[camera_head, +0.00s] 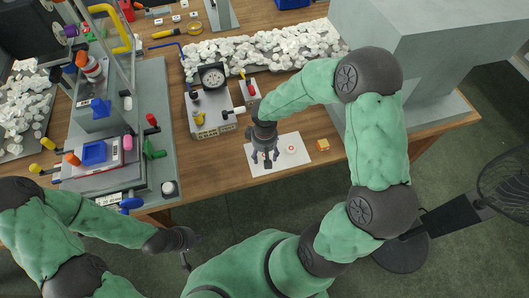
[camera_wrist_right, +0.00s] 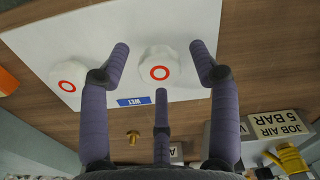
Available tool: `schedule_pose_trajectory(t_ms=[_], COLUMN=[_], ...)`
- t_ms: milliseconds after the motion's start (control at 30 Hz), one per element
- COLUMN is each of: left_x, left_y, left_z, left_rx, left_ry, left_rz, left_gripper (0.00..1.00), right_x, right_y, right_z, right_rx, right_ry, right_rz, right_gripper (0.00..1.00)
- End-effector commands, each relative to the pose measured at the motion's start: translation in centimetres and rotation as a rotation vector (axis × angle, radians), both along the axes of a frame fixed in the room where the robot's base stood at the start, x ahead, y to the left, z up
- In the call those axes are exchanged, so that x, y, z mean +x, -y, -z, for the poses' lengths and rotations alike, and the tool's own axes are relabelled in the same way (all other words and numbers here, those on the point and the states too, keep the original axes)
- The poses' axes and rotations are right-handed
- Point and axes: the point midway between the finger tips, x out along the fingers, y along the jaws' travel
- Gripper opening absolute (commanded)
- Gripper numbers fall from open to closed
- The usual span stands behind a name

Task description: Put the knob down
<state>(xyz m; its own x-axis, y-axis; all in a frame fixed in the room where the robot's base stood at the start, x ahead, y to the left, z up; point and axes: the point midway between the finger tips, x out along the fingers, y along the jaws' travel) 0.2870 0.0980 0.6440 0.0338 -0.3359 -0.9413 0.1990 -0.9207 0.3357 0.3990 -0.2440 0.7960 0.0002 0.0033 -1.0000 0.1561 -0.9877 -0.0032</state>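My right gripper (camera_head: 264,157) hangs over a white sheet (camera_head: 254,168) near the front edge of the table. In the right wrist view its fingers (camera_wrist_right: 160,65) are spread, with a gap on each side of a white knob (camera_wrist_right: 157,72) bearing a red ring. This knob appears to rest on the sheet (camera_wrist_right: 185,25); in the head view the gripper hides it. A second white knob (camera_head: 291,149) with a red ring lies beside it on the sheet and shows in the right wrist view (camera_wrist_right: 70,84). My left gripper (camera_head: 178,243) is low, off the table's front edge; its fingers are unclear.
A small orange-yellow block (camera_head: 323,145) sits right of the sheet. A device with a dial (camera_head: 212,77) stands behind it, and the pad printer (camera_head: 110,165) to the left. White knobs (camera_head: 255,50) fill a tray at the back. A large grey block (camera_head: 430,45) bounds the right.

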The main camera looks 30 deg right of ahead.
Motion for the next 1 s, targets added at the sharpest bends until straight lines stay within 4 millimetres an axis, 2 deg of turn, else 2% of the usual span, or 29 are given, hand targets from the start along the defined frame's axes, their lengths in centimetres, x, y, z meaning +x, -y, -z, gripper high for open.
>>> schedule_pose_trajectory(t_ms=[267, 367, 700, 833, 1000], left_x=[0.0, 0.0, 0.0, 0.0, 0.0], left_y=[0.0, 0.0, 0.0, 0.0, 0.0], left_z=[-0.5, -1.1, -3.7, -4.3, -4.6], left_rx=[0.000, 0.000, 0.000, 0.000, 0.000], left_ry=[0.000, 0.000, 0.000, 0.000, 0.000], left_rz=[0.000, 0.000, 0.000, 0.000, 0.000], left_gripper=[0.00, 0.00, 0.00, 0.00, 0.00], right_x=[0.0, 0.1, 0.1, 0.0, 0.0], right_y=[0.0, 0.0, 0.0, 0.0, 0.0], right_z=[-0.5, -2.0, -8.9, -10.8, -12.1], right_rx=[0.000, 0.000, 0.000, -0.001, 0.000], right_ry=[0.000, 0.003, 0.004, 0.003, 0.000], right_rz=[0.000, 0.001, 0.000, 0.000, 0.000], right_gripper=[0.62, 0.62, 0.62, 0.62, 0.62])
